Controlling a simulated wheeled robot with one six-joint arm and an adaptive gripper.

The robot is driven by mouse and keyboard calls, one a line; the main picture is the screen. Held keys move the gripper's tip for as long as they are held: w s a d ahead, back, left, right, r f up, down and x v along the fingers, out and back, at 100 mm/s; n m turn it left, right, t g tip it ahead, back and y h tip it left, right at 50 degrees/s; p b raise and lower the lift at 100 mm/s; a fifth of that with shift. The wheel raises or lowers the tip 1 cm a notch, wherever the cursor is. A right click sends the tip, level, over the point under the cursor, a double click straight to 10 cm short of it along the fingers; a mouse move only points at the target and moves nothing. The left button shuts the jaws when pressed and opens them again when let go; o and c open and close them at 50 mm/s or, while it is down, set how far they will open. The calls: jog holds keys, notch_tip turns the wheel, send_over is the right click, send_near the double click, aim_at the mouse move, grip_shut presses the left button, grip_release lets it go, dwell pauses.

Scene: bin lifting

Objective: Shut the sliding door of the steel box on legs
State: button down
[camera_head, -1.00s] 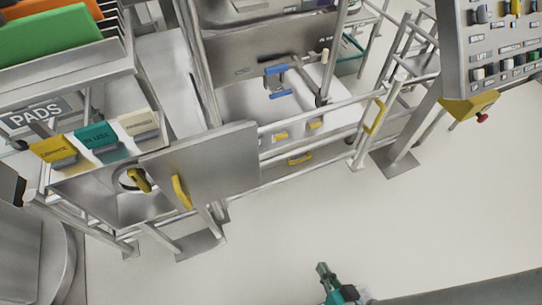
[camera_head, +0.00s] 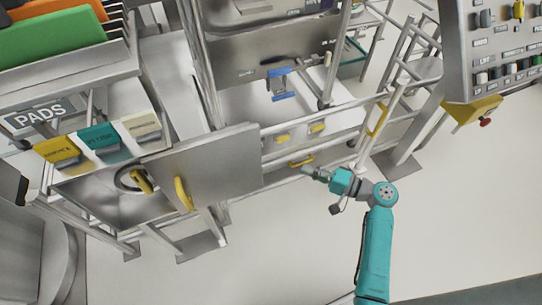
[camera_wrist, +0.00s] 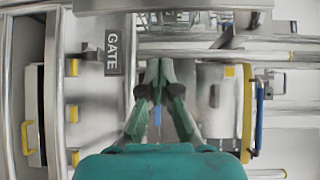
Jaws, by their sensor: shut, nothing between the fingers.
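The steel box on legs (camera_head: 70,188) stands at the lower left in the head view. Its flat steel sliding door (camera_head: 225,165) sits toward the right, leaving the left part of the front open. A yellow handle (camera_head: 183,194) is fixed on the door near its left edge. Through the opening I see a round part with a yellow grip (camera_head: 142,181). My gripper (camera_head: 308,170) is to the right of the door, apart from it, shut and empty. Its fingers also show in the wrist view (camera_wrist: 158,70), with their tips together.
Coloured label holders (camera_head: 100,138) sit above the box, under a rack of folders (camera_head: 50,38). Steel rails (camera_head: 320,122) run behind my gripper. A control panel (camera_head: 500,50) stands at the upper right. A "GATE" sign (camera_wrist: 113,52) shows in the wrist view. The floor (camera_head: 270,245) in front is clear.

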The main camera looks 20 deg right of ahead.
aim_at(195, 181)
jog(key=w+a+r+y, duration=0.1)
jog(key=w+a+r, duration=0.1)
jog(key=w+a, duration=0.5)
jog(key=shift+w+a+r+n, duration=0.15)
jog(key=shift+w+a+n, duration=0.15)
jog(key=shift+a, duration=0.85)
jog(key=shift+a, duration=0.1)
jog(key=a, duration=2.2)
jog(key=shift+a, duration=0.2)
jog(key=shift+a+r, duration=0.1)
